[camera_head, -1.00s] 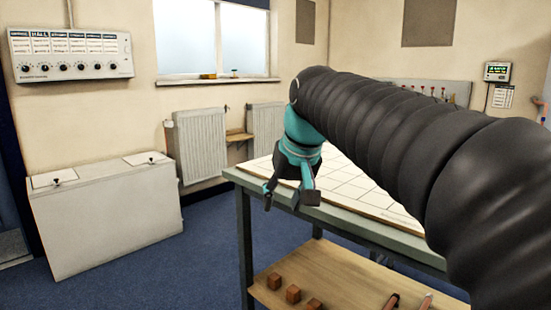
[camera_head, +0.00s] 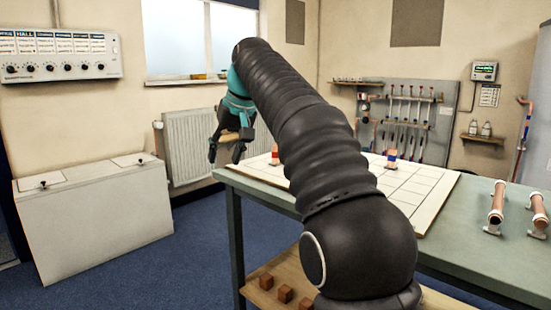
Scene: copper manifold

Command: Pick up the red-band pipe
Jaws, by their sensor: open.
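Two copper pipes with pale ends lie on white supports at the right of the table: a left pipe (camera_head: 497,203) and a right pipe (camera_head: 538,213). I cannot make out a red band on either. A small red-orange piece (camera_head: 275,156) stands on the white gridded board (camera_head: 425,182), partly beside my arm. A piece with a blue mark (camera_head: 391,158) stands farther right on the board. My gripper (camera_head: 225,152) is open and points down past the table's left end, far from the pipes. My arm hides part of the board.
The green-grey table (camera_head: 475,245) has a lower wooden shelf with several brown blocks (camera_head: 285,293). A tool panel (camera_head: 410,120) hangs on the back wall. A white chest (camera_head: 95,215) stands at the left. The table's right front is clear around the pipes.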

